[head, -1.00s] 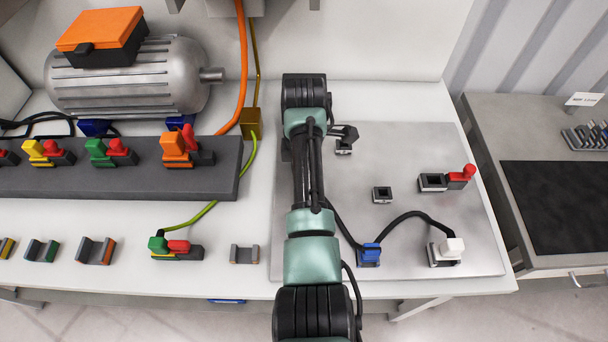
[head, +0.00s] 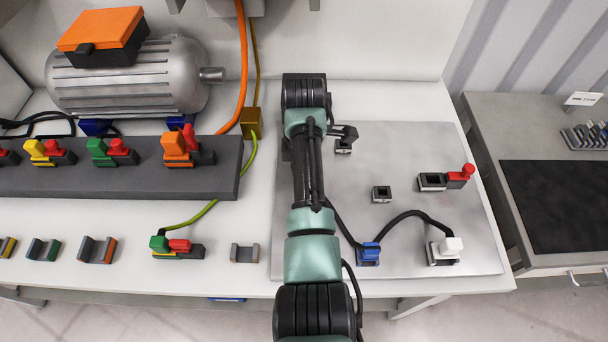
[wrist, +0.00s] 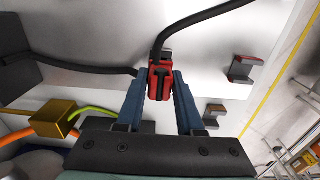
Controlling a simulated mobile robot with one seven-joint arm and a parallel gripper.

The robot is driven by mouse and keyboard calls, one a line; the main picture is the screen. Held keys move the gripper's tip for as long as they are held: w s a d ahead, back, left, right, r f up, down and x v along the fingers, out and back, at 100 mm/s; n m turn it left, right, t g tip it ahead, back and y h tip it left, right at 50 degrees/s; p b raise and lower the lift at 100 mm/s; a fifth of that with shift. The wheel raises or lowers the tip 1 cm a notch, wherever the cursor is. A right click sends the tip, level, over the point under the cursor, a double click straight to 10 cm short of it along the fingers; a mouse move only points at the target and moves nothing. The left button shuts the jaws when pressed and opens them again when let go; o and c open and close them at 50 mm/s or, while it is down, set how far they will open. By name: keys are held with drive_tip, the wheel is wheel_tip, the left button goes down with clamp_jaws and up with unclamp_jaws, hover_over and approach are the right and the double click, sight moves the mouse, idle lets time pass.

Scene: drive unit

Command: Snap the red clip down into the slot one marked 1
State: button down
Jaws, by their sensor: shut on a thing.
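In the wrist view the red clip (wrist: 160,80) sits between the two blue fingers of my gripper (wrist: 160,88), which is shut on it. A black cable runs up from the clip. In the head view my gripper (head: 345,133) is small and dark at the far end of my arm, above the upper left part of the grey plate (head: 400,235). The clip cannot be made out there. A small socket (head: 343,148) lies just below the gripper, and another socket (head: 382,194) stands mid-plate. I cannot read a mark 1 on either.
A blue plug (head: 369,254) and a white-topped plug (head: 446,250) stand at the plate's front. A red-topped lever block (head: 462,176) is at its right. The dark connector rail (head: 130,170), motor (head: 130,82) and gold box (head: 250,122) are left of my arm. The plate's middle is mostly clear.

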drive_tip(key=shift+f, duration=0.2)
idle(0.6)
drive_tip(key=shift+f+b, duration=0.7)
drive_tip(key=shift+f, duration=0.45)
drive_tip(key=shift+f, duration=0.2)
drive_tip(key=shift+c, duration=2.3)
unclamp_jaws()
wheel_tip(320, 180, up, 12)
drive_tip(key=shift+r+p, duration=0.1)
drive_tip(key=shift+p, duration=0.6)
wheel_tip(320, 180, up, 6)
drive_tip(key=p, duration=0.6)
